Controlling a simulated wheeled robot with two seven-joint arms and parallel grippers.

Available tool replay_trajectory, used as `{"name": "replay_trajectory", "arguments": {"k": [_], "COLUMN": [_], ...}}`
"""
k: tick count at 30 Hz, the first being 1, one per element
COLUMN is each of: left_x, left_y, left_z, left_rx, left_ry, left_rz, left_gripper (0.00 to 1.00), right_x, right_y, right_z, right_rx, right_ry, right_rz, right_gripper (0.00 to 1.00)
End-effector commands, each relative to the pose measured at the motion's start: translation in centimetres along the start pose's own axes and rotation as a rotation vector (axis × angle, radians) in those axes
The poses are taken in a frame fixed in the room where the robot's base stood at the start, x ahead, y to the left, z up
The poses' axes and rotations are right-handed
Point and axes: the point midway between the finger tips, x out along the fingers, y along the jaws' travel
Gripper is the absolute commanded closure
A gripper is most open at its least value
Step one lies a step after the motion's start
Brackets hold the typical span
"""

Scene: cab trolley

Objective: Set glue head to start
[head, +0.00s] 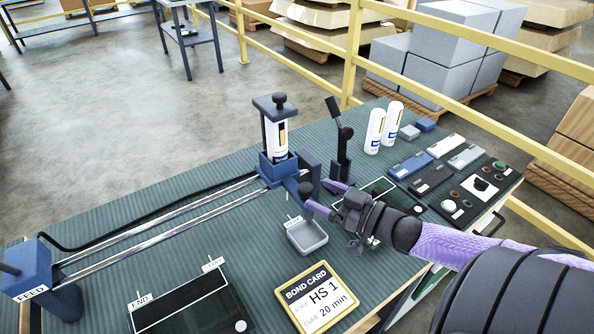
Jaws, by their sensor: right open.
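The glue head (274,172) is a blue carriage holding an upright white cartridge (277,137) under a black-knobbed top plate. It sits at the right end of two metal rails (165,225), away from the blue FEED block (28,268) at their left end. A tag marked END (140,301) and a second small tag (213,264), its text hard to read, stand by a dark plate (185,303). My right gripper (319,196) is open, just right of the glue head, near its dark side arm. Contact cannot be told. My left gripper is out of view.
A grey tray (307,240) and a yellow BOND CARD (317,296) lie in front of my right gripper. A black lever (341,137), white bottles (375,132) and a control panel (481,187) stand behind and right.

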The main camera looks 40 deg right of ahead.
Motion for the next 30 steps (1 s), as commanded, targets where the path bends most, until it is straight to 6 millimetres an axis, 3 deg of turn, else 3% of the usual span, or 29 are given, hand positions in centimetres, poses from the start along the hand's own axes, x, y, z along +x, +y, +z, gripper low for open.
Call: {"name": "replay_trajectory", "arguments": {"k": [3,9,20,30], "left_x": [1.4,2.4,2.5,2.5], "left_y": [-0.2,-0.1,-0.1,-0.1], "left_z": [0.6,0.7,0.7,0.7], "left_rx": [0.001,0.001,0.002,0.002], "left_ry": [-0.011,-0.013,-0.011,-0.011], "left_rz": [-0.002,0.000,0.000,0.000], "left_gripper": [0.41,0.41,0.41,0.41], "right_x": [2.7,5.7,6.4,6.4], "right_y": [0.0,0.0,0.0,0.0], "right_z": [0.4,0.3,0.1,0.1], "right_rx": [0.001,0.003,0.004,0.005], "right_ry": [0.003,0.001,-0.001,-0.001], "right_rz": [0.000,0.001,0.002,0.002], "right_gripper": [0.17,0.17,0.17,0.89]}}
